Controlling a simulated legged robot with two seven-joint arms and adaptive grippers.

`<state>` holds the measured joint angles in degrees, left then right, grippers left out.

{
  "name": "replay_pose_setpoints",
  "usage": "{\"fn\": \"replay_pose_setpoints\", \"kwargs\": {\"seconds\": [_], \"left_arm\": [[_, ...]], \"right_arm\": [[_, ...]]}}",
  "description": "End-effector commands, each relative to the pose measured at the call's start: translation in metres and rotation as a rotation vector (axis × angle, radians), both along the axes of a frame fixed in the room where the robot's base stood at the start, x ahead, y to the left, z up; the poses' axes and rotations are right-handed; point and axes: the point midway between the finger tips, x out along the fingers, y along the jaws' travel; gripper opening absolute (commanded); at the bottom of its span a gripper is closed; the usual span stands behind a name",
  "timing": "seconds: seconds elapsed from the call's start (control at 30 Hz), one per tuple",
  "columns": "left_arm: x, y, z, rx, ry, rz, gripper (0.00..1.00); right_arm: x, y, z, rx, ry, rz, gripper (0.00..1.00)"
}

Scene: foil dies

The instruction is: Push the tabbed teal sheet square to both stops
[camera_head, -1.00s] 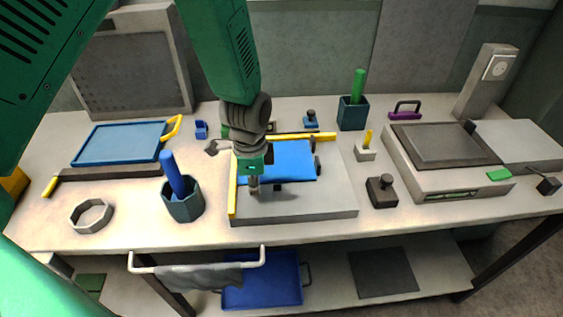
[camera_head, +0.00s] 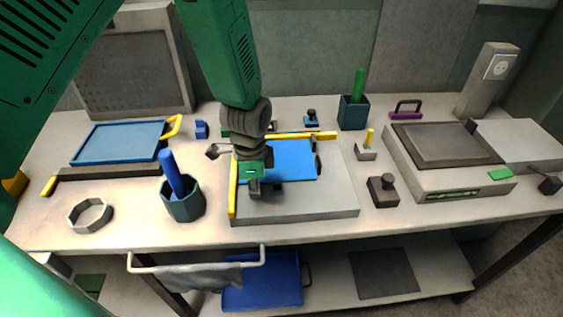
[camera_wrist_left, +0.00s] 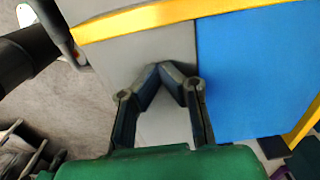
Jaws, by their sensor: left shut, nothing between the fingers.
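The sheet (camera_head: 293,162), which looks blue, lies on a grey plate (camera_head: 320,203). A yellow stop bar runs along the plate's left side (camera_head: 232,202) and another along its back (camera_head: 303,136). My left gripper (camera_head: 262,188) is shut and empty, low over the plate in front of the sheet; it hides the sheet's left part in the head view. In the left wrist view, the shut fingertips (camera_wrist_left: 172,70) are beside the sheet's edge (camera_wrist_left: 245,80), over bare plate, and the sheet meets the yellow bar (camera_wrist_left: 150,18) there. I cannot make out the tab. My right gripper is not in view.
Two dark knobs (camera_head: 317,162) stand at the sheet's right edge. A dark cup with a blue handle (camera_head: 183,200) is left of the plate, a black block (camera_head: 382,191) right. A blue tray (camera_head: 120,143) lies at left.

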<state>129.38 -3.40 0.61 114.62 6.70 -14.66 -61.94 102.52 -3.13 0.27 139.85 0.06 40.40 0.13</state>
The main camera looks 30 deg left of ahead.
Motion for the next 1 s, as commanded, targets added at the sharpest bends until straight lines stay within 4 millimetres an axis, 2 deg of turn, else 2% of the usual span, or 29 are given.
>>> {"fn": "replay_pose_setpoints", "kwargs": {"seconds": [0.37, 1.0], "left_arm": [[0.0002, -0.0001, -0.0081, -0.001, -0.001, 0.0, 0.0], [0.0003, -0.0002, -0.0064, 0.0, -0.001, 0.0, 0.0]], "right_arm": [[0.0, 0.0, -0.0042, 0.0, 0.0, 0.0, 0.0], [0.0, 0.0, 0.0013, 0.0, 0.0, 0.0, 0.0]]}}
